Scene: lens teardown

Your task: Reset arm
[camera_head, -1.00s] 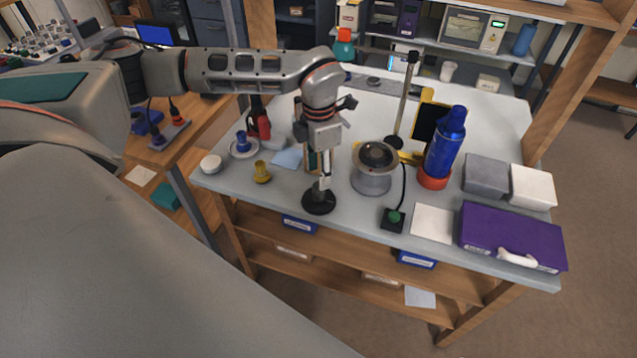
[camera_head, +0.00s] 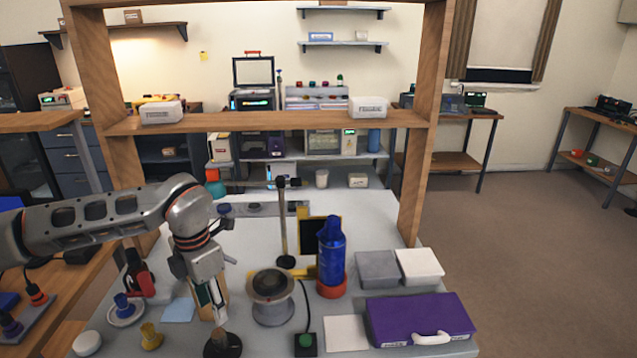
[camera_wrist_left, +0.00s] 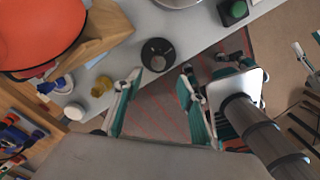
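My left gripper (camera_head: 213,312) hangs fingers down over the near edge of the bench, just above a black round base (camera_head: 222,346). In the left wrist view the two teal-padded fingers of my left gripper (camera_wrist_left: 157,100) are spread, with nothing between them. The black round base (camera_wrist_left: 158,55) shows beyond the fingertips, on the bench. The head view shows no right arm. At the right of the wrist view, a pale plate with teal pads and a dark cylinder seems to be my right gripper (camera_wrist_left: 238,92); its fingers are not clear.
Near the left gripper stand a grey round pot (camera_head: 272,305), a yellow piece (camera_head: 151,337) and a green button box (camera_head: 306,343). A blue bottle (camera_head: 331,255), a stand (camera_head: 283,225), grey and white boxes and a purple case (camera_head: 420,318) fill the right. A wooden shelf frame (camera_head: 275,122) rises behind.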

